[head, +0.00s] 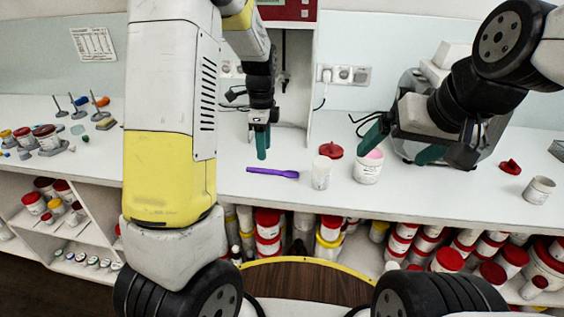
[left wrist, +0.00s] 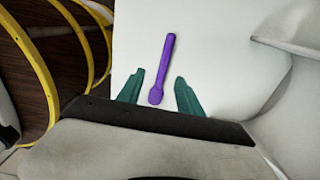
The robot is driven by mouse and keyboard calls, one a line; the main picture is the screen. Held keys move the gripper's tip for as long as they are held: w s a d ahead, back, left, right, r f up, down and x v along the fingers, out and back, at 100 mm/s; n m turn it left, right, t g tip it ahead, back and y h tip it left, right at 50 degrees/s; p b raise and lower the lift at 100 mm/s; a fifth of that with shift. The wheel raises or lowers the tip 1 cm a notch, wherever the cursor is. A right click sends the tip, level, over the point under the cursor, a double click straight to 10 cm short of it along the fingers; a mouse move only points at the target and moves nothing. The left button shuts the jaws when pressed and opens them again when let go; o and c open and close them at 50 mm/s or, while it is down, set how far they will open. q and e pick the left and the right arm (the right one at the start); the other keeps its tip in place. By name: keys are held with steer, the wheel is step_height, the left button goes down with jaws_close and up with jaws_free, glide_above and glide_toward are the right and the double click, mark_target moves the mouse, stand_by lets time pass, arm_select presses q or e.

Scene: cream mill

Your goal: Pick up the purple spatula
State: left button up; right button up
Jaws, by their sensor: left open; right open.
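The purple spatula (head: 272,172) lies flat on the white counter in the head view, left of the white cups. It also shows in the left wrist view (left wrist: 163,68), with its wider end between my fingertips in the picture. My left gripper (head: 262,146) points down above the counter, behind the spatula and near its left half; in the left wrist view its green fingers (left wrist: 160,92) are open and empty. My right gripper (head: 400,142) is open at the right, over the counter by a grey machine, away from the spatula.
A white cup (head: 321,172), a tub with pink contents (head: 368,167) and a red lid (head: 331,150) stand right of the spatula. Another cup (head: 538,190) is far right. Jars and tools (head: 45,138) are at the left. The counter around the spatula is clear.

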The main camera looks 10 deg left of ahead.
mark_target(264, 169)
arm_select(q)
steer(key=f, duration=0.5)
steer(key=w+f, duration=0.1)
steer(key=f, duration=0.2)
steer(key=shift+a, duration=0.2)
steer(key=shift+r, duration=0.1)
steer(key=shift+c, duration=0.4)
jaws_close()
